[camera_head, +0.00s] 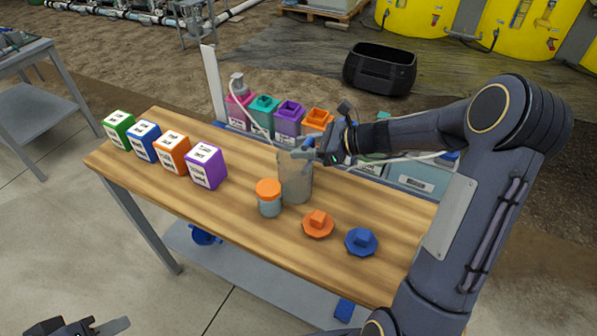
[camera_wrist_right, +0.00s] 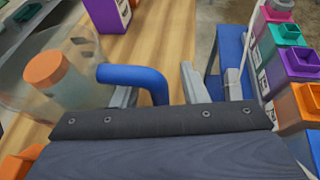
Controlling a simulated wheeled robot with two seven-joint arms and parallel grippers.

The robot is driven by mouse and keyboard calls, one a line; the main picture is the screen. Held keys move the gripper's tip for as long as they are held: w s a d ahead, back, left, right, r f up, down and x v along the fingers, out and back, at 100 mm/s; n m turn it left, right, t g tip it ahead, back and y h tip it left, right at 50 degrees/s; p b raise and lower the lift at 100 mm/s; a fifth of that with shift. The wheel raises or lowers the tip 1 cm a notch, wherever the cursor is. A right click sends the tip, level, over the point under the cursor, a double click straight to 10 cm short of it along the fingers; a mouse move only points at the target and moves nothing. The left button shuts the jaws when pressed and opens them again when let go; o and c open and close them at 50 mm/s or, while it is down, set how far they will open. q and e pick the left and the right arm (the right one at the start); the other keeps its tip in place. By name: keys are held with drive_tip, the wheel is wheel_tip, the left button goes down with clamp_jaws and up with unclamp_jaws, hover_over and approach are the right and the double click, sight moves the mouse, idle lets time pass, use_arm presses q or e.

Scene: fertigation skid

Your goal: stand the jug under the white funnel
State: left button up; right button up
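The jug (camera_head: 296,178) is a translucent grey vessel standing upright on the wooden table, with a blue handle (camera_wrist_right: 135,78) in the right wrist view. My right gripper (camera_head: 322,152) is at the handle, beside the jug's upper rim. In the right wrist view its fingers (camera_wrist_right: 160,92) stand apart on either side of the handle, with a gap to the right finger. My left gripper (camera_head: 98,326) is at the bottom left, away from the table and partly cut off; its finger gap is unclear. I cannot make out a white funnel.
An orange-lidded jar (camera_head: 269,198) stands close to the jug. An orange lid (camera_head: 318,224) and a blue lid (camera_head: 361,241) lie in front. Several labelled boxes (camera_head: 206,167) line the table's left. Coloured open-topped containers (camera_head: 289,117) stand behind, near a white post (camera_head: 213,85).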

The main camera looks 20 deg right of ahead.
drive_tip(key=shift+c, duration=0.2)
clamp_jaws()
drive_tip(key=shift+r, duration=0.1)
